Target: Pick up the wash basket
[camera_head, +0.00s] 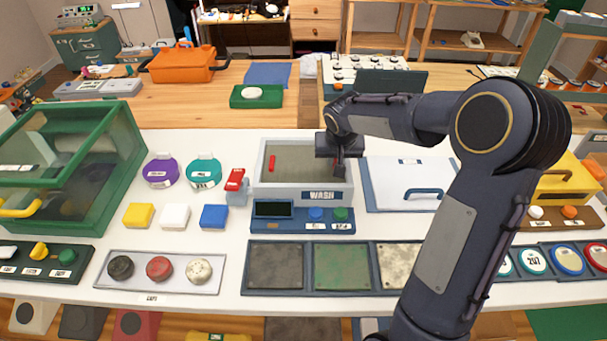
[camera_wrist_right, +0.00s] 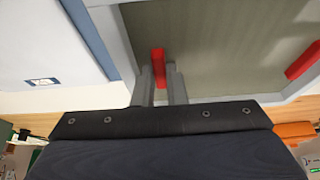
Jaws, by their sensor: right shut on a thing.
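The wash basket (camera_head: 303,165) is an olive-grey flat piece with red handles, inside a light grey rectangular bath (camera_head: 320,196) labelled WASH. One red handle (camera_head: 271,163) stands free on its left side. My right gripper (camera_head: 338,168) reaches down at the basket's right side. In the right wrist view the other red handle (camera_wrist_right: 158,68) is between the fingers of my right gripper (camera_wrist_right: 160,85), which is shut on it. The free handle also shows in that view (camera_wrist_right: 303,61). The basket appears to be within the bath walls. My left gripper is not in view.
A blue control panel (camera_head: 303,219) sits in front of the bath. A white lid (camera_head: 402,184) with a blue handle lies to its right. A red and grey clip-like item (camera_head: 236,187) stands close on its left. Three square plates (camera_head: 341,267) lie nearer the front edge.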

